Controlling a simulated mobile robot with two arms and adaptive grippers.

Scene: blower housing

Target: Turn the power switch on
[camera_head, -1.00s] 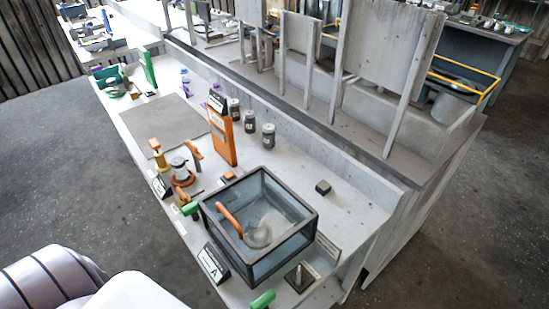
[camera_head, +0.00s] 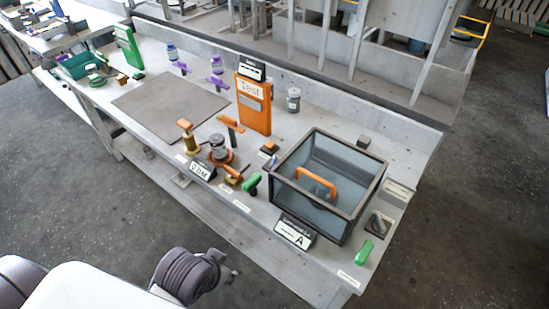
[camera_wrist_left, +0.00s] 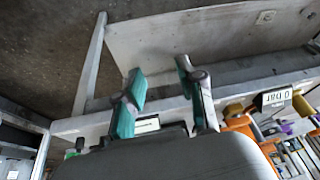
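No part is clearly labelled as a power switch. A small dark plate with a metal lever (camera_head: 380,223) sits at the near right end of the workbench (camera_head: 160,105), right of a dark-framed clear box (camera_head: 340,212) with an orange handle. Whether it is the switch I cannot tell. My left gripper (camera_head: 228,266) is in front of the bench's near edge, apart from everything. The left wrist view shows its two teal-padded fingers (camera_wrist_left: 159,72) spread apart with nothing between them. My right gripper is not in view.
An orange "Test" block (camera_head: 254,105), a "0 bar" sign (camera_head: 202,171), a sign marked A (camera_head: 294,233) and green-handled parts (camera_head: 252,183) (camera_head: 365,250) stand on the bench. A grey mat (camera_head: 170,103) is bare. The floor in front is clear.

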